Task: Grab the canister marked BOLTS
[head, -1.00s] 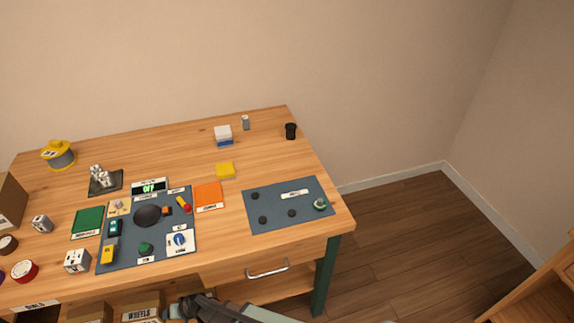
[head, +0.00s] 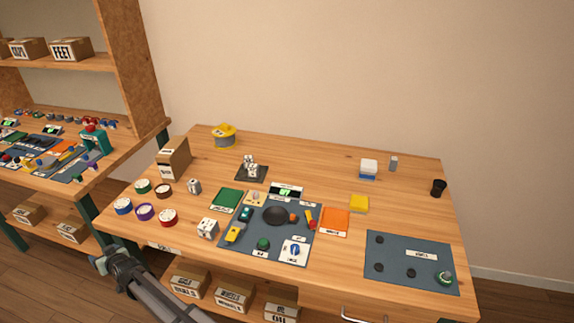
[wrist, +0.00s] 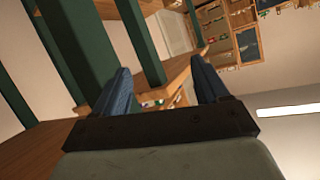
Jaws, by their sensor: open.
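No canister with a readable BOLTS mark shows. Several small round containers stand at the table's left end: a green-topped one (head: 142,186), a blue one (head: 122,206), a purple one (head: 145,211), a red one (head: 168,217) and a dark brown one (head: 164,190). Their markings are too small to read. A larger yellow-topped canister (head: 224,136) stands at the back left, its marking unclear too. My gripper (head: 101,262) is low in front of the table's left end, apart from these. In the wrist view its blue fingers (wrist: 162,85) are spread with nothing held between them.
A cardboard box (head: 173,158) stands behind the round containers. A dark mat (head: 240,250) with dials and small parts fills the table's middle; another (head: 410,250) lies right. Labelled boxes (head: 235,295) sit on the shelf below. A second bench (head: 75,195) stands left.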

